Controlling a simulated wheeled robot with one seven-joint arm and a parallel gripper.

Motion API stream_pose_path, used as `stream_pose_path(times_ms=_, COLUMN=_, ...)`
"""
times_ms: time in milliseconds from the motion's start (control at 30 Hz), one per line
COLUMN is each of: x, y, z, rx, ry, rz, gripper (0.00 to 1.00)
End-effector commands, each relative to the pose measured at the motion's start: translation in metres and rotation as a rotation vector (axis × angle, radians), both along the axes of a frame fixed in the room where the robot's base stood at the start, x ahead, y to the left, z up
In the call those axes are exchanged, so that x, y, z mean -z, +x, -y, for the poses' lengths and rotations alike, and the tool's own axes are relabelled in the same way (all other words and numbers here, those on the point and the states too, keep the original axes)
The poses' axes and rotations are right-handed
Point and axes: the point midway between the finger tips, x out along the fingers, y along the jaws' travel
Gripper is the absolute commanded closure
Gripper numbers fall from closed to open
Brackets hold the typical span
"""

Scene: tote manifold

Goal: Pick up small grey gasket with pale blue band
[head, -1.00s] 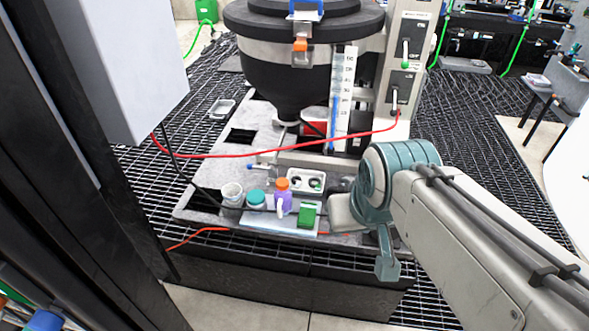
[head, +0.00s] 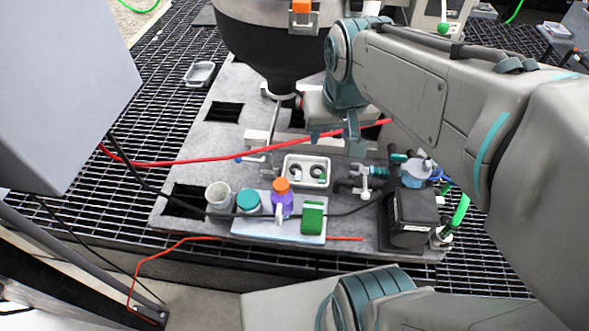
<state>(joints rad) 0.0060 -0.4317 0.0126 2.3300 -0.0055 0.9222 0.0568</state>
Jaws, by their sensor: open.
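A small white tray (head: 305,183) stands near the middle of the grey work surface. It holds a few tiny parts, among them a dark ring-like piece with some green (head: 318,172) and a pale bluish piece (head: 297,170). The parts are too small for me to tell for sure which is the grey gasket with the pale blue band. My gripper (head: 335,138) hangs beyond and slightly right of the tray, apart from it in the picture. Its teal fingers look spread, and I see nothing between them.
A red hose (head: 200,160) crosses behind. Pipe fittings and a black box (head: 410,217) stand right. A large hopper (head: 270,50) rises behind.

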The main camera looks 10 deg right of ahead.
Motion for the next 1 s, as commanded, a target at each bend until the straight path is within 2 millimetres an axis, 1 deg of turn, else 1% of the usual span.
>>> stream_pose_path(times_ms=33, x=0.025, y=0.018, z=0.0, rx=0.013, ry=0.002, rz=-0.022, gripper=0.55)
stream_pose_path(times_ms=167, x=0.056, y=0.058, z=-0.001, rx=0.045, ry=0.01, rz=-0.064, gripper=0.55)
stream_pose_path(times_ms=200, x=0.067, y=0.071, z=-0.001, rx=0.055, ry=0.012, rz=-0.077, gripper=0.55)
stream_pose_path(times_ms=267, x=0.083, y=0.09, z=-0.001, rx=0.071, ry=0.015, rz=-0.096, gripper=0.55)
stream_pose_path(times_ms=300, x=0.095, y=0.102, z=-0.001, rx=0.08, ry=0.016, rz=-0.109, gripper=0.55)
stream_pose_path(times_ms=367, x=0.115, y=0.121, z=-0.001, rx=0.096, ry=0.021, rz=-0.128, gripper=0.55)
stream_pose_path(times_ms=400, x=0.129, y=0.133, z=-0.001, rx=0.106, ry=0.022, rz=-0.14, gripper=0.55)
stream_pose_path(times_ms=467, x=0.15, y=0.152, z=-0.001, rx=0.122, ry=0.025, rz=-0.159, gripper=0.55)
stream_pose_path(times_ms=500, x=0.166, y=0.163, z=-0.001, rx=0.133, ry=0.026, rz=-0.173, gripper=0.55)
stream_pose_path(times_ms=567, x=0.19, y=0.181, z=-0.001, rx=0.149, ry=0.03, rz=-0.192, gripper=0.55)
stream_pose_path(times_ms=600, x=0.206, y=0.193, z=-0.001, rx=0.16, ry=0.032, rz=-0.204, gripper=0.55)
stream_pose_path(times_ms=667, x=0.233, y=0.21, z=-0.001, rx=0.176, ry=0.035, rz=-0.223, gripper=0.55)
stream_pose_path(times_ms=700, x=0.25, y=0.221, z=-0.001, rx=0.187, ry=0.037, rz=-0.235, gripper=0.55)
stream_pose_path(times_ms=767, x=0.276, y=0.235, z=-0.001, rx=0.202, ry=0.04, rz=-0.253, gripper=0.55)
stream_pose_path(times_ms=800, x=0.292, y=0.244, z=-0.001, rx=0.212, ry=0.042, rz=-0.265, gripper=0.55)
stream_pose_path(times_ms=900, x=0.327, y=0.262, z=-0.001, rx=0.233, ry=0.045, rz=-0.288, gripper=0.55)
stream_pose_path(times_ms=1000, x=0.353, y=0.275, z=-0.001, rx=0.249, ry=0.048, rz=-0.303, gripper=0.55)
